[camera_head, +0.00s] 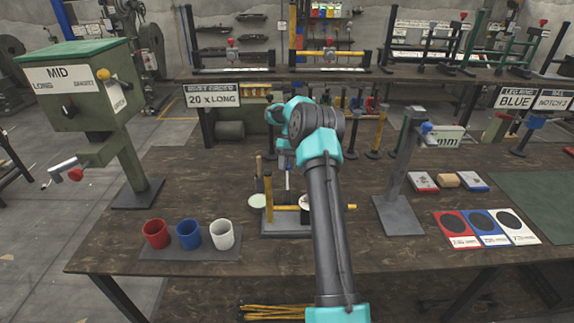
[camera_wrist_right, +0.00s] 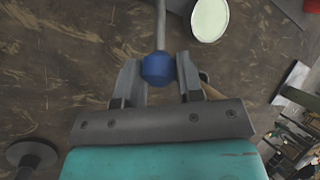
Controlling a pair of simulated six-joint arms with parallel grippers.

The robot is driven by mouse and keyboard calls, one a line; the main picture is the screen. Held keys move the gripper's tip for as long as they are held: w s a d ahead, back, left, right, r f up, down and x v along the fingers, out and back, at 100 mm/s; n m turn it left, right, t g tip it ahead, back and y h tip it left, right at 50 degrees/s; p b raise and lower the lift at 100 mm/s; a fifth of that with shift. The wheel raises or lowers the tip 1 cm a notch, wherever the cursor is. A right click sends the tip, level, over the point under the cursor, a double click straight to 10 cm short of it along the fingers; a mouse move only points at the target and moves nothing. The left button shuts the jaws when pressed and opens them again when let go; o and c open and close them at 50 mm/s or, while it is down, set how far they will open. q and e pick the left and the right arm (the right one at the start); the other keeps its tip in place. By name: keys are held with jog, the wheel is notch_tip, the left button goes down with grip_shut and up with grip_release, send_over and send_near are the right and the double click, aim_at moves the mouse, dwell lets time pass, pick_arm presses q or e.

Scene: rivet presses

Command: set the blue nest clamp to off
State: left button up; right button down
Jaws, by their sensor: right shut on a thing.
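In the right wrist view, the blue knob (camera_wrist_right: 158,69) of a clamp lever sits between the fingers of my right gripper (camera_wrist_right: 159,80), which is shut on it. A grey rod (camera_wrist_right: 161,25) runs from the knob toward the top of that view. In the head view, my right arm reaches down the middle and its gripper (camera_head: 288,180) is mostly hidden behind the arm, above a grey fixture (camera_head: 287,222) with a yellow bar. The clamp's on or off marking cannot be read. My left gripper is not in view.
A red cup (camera_head: 155,233), a blue cup (camera_head: 188,234) and a white cup (camera_head: 223,234) stand on a mat. A green press (camera_head: 85,85) stands at left, a grey stand (camera_head: 402,170) at right. Coloured cards (camera_head: 487,228) lie right. The table front is clear.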

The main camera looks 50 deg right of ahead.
jog(key=shift+s+d+f, duration=0.1)
jog(key=shift+d+f, duration=0.1)
jog(key=shift+f, duration=0.1)
jog(key=c, duration=1.1)
grip_release()
jog(key=shift+f, duration=0.1)
jog(key=o, duration=0.3)
jog(key=shift+r, duration=0.25)
jog(key=shift+v, duration=3.7)
jog(key=shift+f, duration=0.15)
